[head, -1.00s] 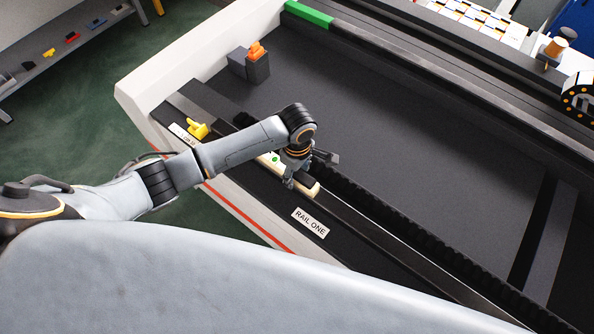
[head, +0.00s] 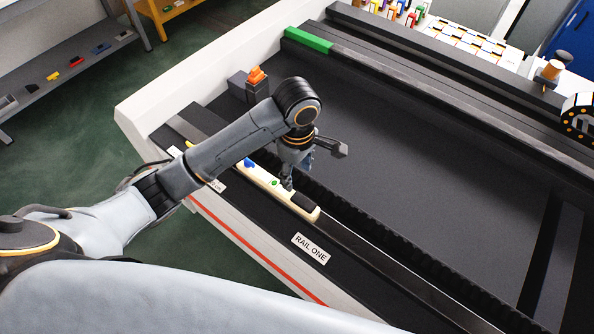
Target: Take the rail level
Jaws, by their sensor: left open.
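The rail level is a cream bar (head: 257,178) with a green spot, a blue part and a black end pad. It lies along the dark rail next to the RAIL ONE label (head: 310,248). My left gripper (head: 288,184) points down over the level, near the green spot. Its jaws are open, and I cannot tell whether its fingertips touch the level. My left arm hides part of the rail beyond the level's far end. My right gripper is out of view.
An orange-topped dark block (head: 257,82) stands near the far left corner of the bed. A green piece (head: 308,40) sits on the back rail. The wide dark bed (head: 430,180) is mostly clear. A shelf (head: 70,75) stands at left.

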